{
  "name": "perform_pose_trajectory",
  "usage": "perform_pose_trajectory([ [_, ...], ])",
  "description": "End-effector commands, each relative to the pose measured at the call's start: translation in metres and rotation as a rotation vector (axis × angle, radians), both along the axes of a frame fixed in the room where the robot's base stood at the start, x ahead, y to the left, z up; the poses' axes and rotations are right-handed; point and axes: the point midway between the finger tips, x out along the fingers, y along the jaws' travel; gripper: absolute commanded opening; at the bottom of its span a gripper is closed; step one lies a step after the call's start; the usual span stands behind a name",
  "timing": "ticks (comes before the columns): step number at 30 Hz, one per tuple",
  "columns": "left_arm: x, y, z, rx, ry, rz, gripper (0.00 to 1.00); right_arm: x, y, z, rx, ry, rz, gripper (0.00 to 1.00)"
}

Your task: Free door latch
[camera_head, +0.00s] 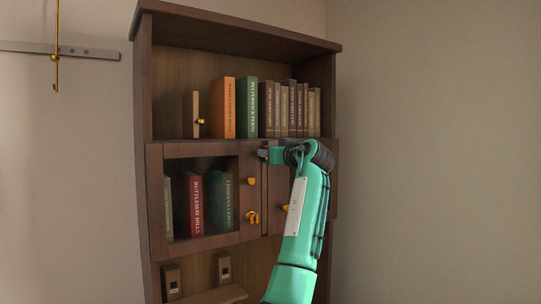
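A dark wooden bookcase has a left cabinet door (202,243) with a window, and a right cabinet door (277,222) beside it, partly hidden by my arm. On the left door's right stile are a small yellow knob (251,181) and a yellow latch-like fitting (252,217) below it. Another yellow piece (284,208) shows on the right door beside my arm.
Several books (290,108) stand on the open shelf above, next to a small wooden block with a yellow knob (191,115). Books (194,205) also show behind the window. A metal wall rail (90,52) with a hanging brass rod is at left.

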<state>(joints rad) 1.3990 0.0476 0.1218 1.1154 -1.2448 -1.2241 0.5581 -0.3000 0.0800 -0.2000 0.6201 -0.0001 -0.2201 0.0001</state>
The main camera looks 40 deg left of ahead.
Motion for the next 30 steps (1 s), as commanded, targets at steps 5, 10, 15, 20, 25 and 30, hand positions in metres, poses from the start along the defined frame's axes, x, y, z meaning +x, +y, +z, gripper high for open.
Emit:
perform_pose_trajectory([
  [5,-0.010,-0.026,-0.004,0.001,-0.004,-0.003,0.35,0.000,-0.002,-0.016,-0.002,0.000,0.001,0.36],
  [10,-0.025,-0.063,-0.005,0.000,-0.002,-0.004,0.35,0.000,-0.001,-0.033,-0.001,0.000,0.001,0.36],
  [15,-0.038,-0.097,-0.004,0.000,-0.002,-0.004,0.35,0.000,-0.001,-0.044,-0.001,0.000,0.001,0.36],
  [20,-0.047,-0.116,-0.003,-0.001,-0.001,-0.002,0.35,0.000,-0.001,-0.050,-0.001,0.000,0.000,0.36],
  [25,-0.051,-0.124,-0.002,-0.002,0.001,-0.001,0.35,0.000,-0.001,-0.052,-0.001,0.000,0.000,0.36],
  [30,-0.051,-0.125,-0.001,-0.002,0.001,-0.001,0.35,0.000,-0.001,-0.052,-0.001,0.000,0.000,0.36],
])
